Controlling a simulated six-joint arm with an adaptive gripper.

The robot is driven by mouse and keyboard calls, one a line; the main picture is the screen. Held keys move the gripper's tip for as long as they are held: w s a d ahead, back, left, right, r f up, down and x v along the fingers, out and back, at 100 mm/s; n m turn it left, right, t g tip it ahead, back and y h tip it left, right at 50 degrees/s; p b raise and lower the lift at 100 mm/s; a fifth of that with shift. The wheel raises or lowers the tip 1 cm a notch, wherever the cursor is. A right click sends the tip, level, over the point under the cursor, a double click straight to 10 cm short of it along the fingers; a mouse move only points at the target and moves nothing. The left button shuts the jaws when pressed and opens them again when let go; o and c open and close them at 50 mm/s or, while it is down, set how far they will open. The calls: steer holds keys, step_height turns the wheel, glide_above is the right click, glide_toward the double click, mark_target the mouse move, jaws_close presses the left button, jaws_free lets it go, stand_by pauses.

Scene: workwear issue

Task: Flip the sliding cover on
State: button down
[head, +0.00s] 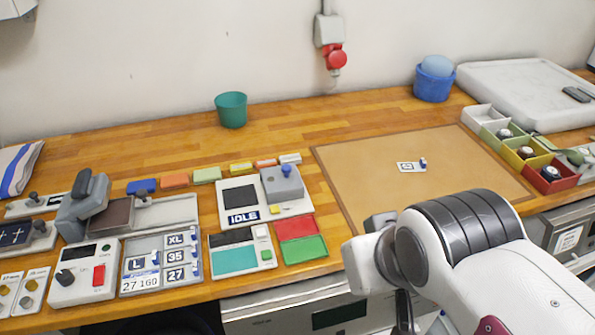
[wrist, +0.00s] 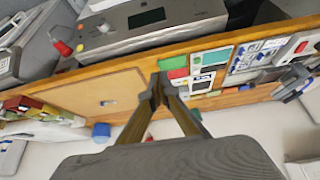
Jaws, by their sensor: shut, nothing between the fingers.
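The likely sliding cover is a grey block with a blue knob (head: 284,183) at the right end of a white unit (head: 268,211). A dark square window (head: 240,195) is uncovered to its left, above a label reading IDLE. In the wrist view the unit is small and partly hidden near the fingertips. My gripper (wrist: 155,90) is shut and empty, its fingertips together above the bench. In the head view my arm reaches in from the lower right and hides the fingers.
Red and green pads (head: 302,248) and a teal-panelled box (head: 236,262) sit in front of the unit. Coloured blocks (head: 207,175) line its back. A lever device (head: 80,210) stands left. The brown mat (head: 460,165) at right is mostly clear, holding one small tag (head: 408,168).

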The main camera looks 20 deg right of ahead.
steer(key=w+d+m+t, duration=0.2)
steer(key=w+d, duration=0.3)
steer(key=w, duration=0.5)
steer(key=w+d+m+t+h, duration=0.1)
steer(key=w+d+t, duration=0.1)
steer(key=w+d, duration=0.5)
steer(key=w+d+m+t, duration=0.2)
steer(key=w+d, duration=0.1)
steer(key=w, duration=0.9)
steer(key=w+f+m+t+y, duration=0.1)
steer(key=w+f+y, duration=0.3)
steer(key=f, duration=0.2)
steer(key=s+a+f+m+y, duration=0.2)
steer(key=s+f+m+y, duration=0.1)
steer(key=y, duration=0.4)
steer(key=shift+s+a+f+t, duration=0.35)
steer(key=shift+s+f, duration=0.3)
steer(key=shift+f, duration=0.45)
steer(key=shift+a, duration=0.1)
